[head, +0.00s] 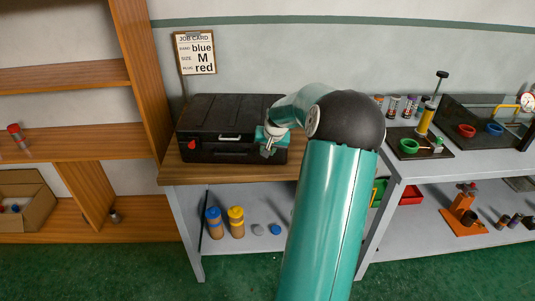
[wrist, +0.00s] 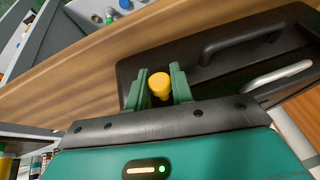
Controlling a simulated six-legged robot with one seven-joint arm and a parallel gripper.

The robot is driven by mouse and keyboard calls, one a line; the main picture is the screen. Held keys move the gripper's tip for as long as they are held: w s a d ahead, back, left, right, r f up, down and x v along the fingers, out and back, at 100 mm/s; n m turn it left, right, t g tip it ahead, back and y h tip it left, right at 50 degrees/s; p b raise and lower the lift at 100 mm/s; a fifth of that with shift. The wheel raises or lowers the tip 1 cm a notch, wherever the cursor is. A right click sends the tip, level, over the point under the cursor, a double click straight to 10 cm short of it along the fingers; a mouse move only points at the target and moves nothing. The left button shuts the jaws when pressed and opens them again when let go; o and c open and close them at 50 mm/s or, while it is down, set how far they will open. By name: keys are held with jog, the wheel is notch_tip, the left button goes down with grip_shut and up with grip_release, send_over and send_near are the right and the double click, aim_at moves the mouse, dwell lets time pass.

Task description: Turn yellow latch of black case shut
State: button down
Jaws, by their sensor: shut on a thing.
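The black case (head: 215,115) lies with its lid down on the wooden bench top. A red latch (head: 192,144) shows at the left of its front. The yellow latch (wrist: 159,84) is in the wrist view, between the two green fingers of my gripper (wrist: 158,90), which is shut on it. In the head view my gripper (head: 268,143) is at the right end of the case's front and hides the yellow latch. The case's dark handle (wrist: 235,42) and a silver bar (wrist: 277,74) are beside the latch in the wrist view.
A job card (head: 195,53) hangs on the wall behind the case. Blue and yellow jars (head: 236,222) stand on the shelf below. Wooden shelving (head: 140,80) is close at the left. A second bench (head: 450,165) with tools is at the right.

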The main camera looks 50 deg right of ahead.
jog(key=shift+w+d+r+g+y, duration=0.2)
jog(key=shift+d+r+g+y, duration=0.1)
jog(key=shift+g+y, duration=0.4)
jog(key=c, duration=1.2)
grip_release()
jog(key=shift+c, duration=0.2)
jog(key=v, duration=1.3)
jog(key=shift+s+r, duration=0.2)
jog(key=shift+r, duration=0.15)
